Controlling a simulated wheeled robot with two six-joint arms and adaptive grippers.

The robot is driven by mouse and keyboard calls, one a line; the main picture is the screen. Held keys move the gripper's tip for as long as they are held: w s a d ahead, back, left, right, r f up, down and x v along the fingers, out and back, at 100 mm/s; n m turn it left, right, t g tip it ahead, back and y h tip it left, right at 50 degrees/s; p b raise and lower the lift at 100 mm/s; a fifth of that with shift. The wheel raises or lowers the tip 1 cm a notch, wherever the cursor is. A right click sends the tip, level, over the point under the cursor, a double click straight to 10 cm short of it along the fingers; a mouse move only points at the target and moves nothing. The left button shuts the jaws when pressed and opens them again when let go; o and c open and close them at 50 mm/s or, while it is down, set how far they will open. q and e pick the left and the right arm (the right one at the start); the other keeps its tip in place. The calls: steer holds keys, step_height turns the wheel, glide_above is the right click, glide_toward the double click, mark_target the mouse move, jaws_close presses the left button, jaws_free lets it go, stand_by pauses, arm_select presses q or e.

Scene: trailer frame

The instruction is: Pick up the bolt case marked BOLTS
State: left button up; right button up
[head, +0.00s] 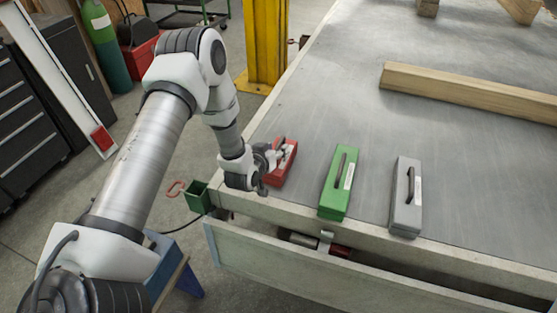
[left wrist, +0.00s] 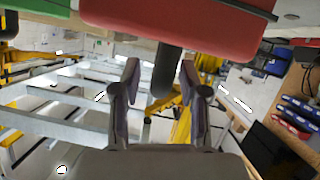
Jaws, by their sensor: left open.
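Three long cases with dark handles and pale labels lie along the near edge of the grey deck. The red case (head: 286,171) is at the left, the green case (head: 337,192) in the middle and the grey case (head: 402,212) at the right. The label writing is too small to read. My left gripper (head: 268,168) is open at the red case and partly covers it. In the left wrist view, the red case (left wrist: 190,27) fills the top, just beyond the open fingers (left wrist: 160,80). A dark bar shows between the fingers; I cannot tell whether it is the handle. My right gripper is not in view.
A wooden beam (head: 470,92) lies across the deck behind the cases. A raised pale edge (head: 300,222) runs along the deck's near side. A yellow post (head: 265,45) stands beyond its left side. The deck between cases and beam is clear.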

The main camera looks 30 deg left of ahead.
arm_select(q)
jaws_close()
